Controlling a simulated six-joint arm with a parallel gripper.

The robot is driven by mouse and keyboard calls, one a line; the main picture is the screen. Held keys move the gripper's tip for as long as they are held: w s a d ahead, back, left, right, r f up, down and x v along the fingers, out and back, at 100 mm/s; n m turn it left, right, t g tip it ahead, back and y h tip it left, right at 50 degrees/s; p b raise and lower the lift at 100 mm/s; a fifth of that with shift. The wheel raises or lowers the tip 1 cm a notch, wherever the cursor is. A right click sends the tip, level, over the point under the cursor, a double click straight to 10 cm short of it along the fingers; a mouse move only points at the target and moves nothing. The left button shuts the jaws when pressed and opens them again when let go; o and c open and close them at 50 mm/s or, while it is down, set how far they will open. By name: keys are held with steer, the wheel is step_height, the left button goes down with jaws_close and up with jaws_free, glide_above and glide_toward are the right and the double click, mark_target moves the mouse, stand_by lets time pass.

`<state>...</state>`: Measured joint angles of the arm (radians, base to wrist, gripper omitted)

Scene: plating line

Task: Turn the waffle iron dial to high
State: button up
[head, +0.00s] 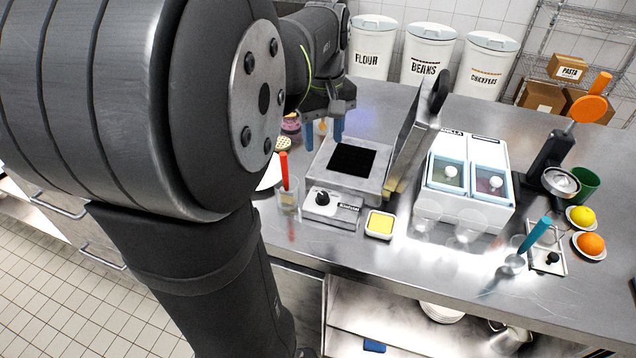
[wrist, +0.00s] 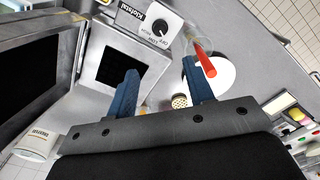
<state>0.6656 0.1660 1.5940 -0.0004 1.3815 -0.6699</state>
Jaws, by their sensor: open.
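The waffle iron (head: 320,170) stands open on the steel counter, its black plate facing up and its lid (head: 412,135) raised on the right. My gripper (head: 324,130) is open and empty, with blue fingers apart, above the far left of the iron. In the wrist view my gripper (wrist: 161,88) is away from the dial, touching nothing visible.
A glass (head: 288,198) with a red-handled tool (wrist: 203,60) stands just left of the dial. A yellow-filled dish (head: 380,224) is right of it. A white two-lidded container (head: 468,205) stands further right. The front counter edge is mostly clear.

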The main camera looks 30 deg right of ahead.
mark_target(323, 194)
step_height(323, 194, down, 16)
steer(key=shift+f, duration=0.1)
stand_by(0.4)
steer(key=c, duration=1)
